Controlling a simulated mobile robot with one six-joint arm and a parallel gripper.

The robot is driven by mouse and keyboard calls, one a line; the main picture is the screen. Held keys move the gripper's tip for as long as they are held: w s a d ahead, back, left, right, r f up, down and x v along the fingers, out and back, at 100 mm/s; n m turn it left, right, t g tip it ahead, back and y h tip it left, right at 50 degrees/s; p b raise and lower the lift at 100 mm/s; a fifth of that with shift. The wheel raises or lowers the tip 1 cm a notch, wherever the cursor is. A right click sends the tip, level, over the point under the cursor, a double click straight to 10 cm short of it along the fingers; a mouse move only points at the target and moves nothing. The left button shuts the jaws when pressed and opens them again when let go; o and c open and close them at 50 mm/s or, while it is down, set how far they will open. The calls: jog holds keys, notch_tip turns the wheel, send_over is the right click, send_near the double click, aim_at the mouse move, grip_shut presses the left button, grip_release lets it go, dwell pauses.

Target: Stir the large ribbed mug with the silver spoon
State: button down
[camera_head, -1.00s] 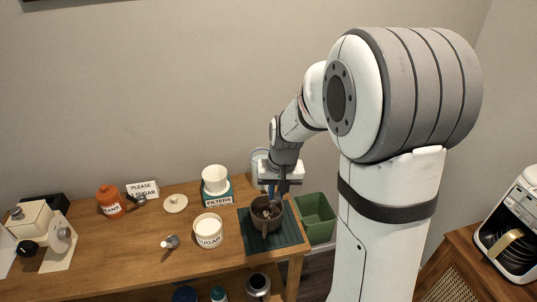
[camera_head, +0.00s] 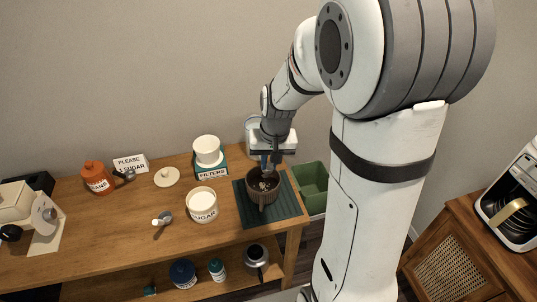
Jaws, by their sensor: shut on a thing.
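The large ribbed mug (camera_head: 258,198) is dark brown and stands upright on a dark green ribbed mat (camera_head: 290,206) at the right end of the wooden counter. Dark contents and a few light spots show inside its rim. My gripper (camera_head: 267,168) points down over the mug's opening, its fingertips close to the rim. It is shut on a thin thing that reaches toward the mug's inside, apparently the silver spoon. The spoon itself is too small and too hidden by the fingers and mug to make out clearly.
A white cup on the filters box (camera_head: 209,168) is behind. A green bin (camera_head: 313,188) stands beside the counter's right end. A coffee machine (camera_head: 515,225) is far right.

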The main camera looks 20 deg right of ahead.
aim_at(267, 177)
jog(key=shift+s+f+b, duration=0.45)
jog(key=shift+s+f, duration=0.15)
jog(key=shift+f, duration=0.25)
jog(key=shift+s+f+b, duration=0.1)
jog(key=shift+f+b, duration=0.2)
jog(key=shift+f, duration=0.1)
jog(key=shift+w+f+b, duration=0.7)
jog(key=shift+f+b, duration=0.25)
jog(key=shift+f, duration=0.25)
jog(key=shift+w+f+b, duration=0.75)
jog(key=shift+f+b, duration=0.2)
jog(key=shift+f, duration=0.25)
jog(key=shift+w+f+b, duration=0.7)
jog(key=shift+f+b, duration=0.25)
jog(key=shift+f, duration=0.25)
jog(key=shift+s, duration=0.1)
